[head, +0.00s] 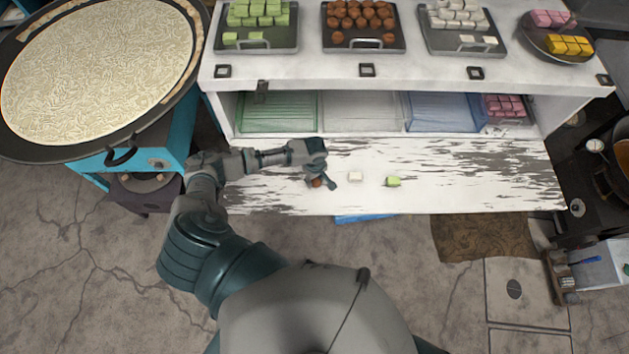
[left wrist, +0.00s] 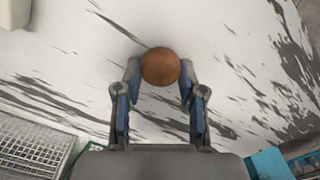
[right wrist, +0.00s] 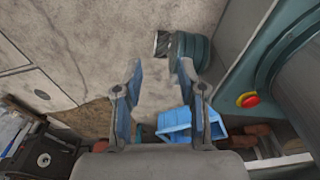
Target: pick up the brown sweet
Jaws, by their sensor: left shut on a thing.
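The brown sweet (head: 316,183) is a small round ball at the left part of the lower white counter. It shows large in the left wrist view (left wrist: 160,66), between the fingertips of my left gripper (left wrist: 160,78). My left gripper also shows in the head view (head: 321,180), pointing down and shut on the sweet. I cannot tell whether the sweet still touches the counter. My right gripper (right wrist: 160,76) is open and empty above the floor in its wrist view. It does not show in the head view.
A white sweet (head: 355,177) and a green sweet (head: 393,182) lie to the right on the worn lower counter (head: 480,185). Trays of green, brown and white sweets stand on the upper shelf. Coloured bins (head: 278,112) sit below it. A large round griddle (head: 100,70) is at the left.

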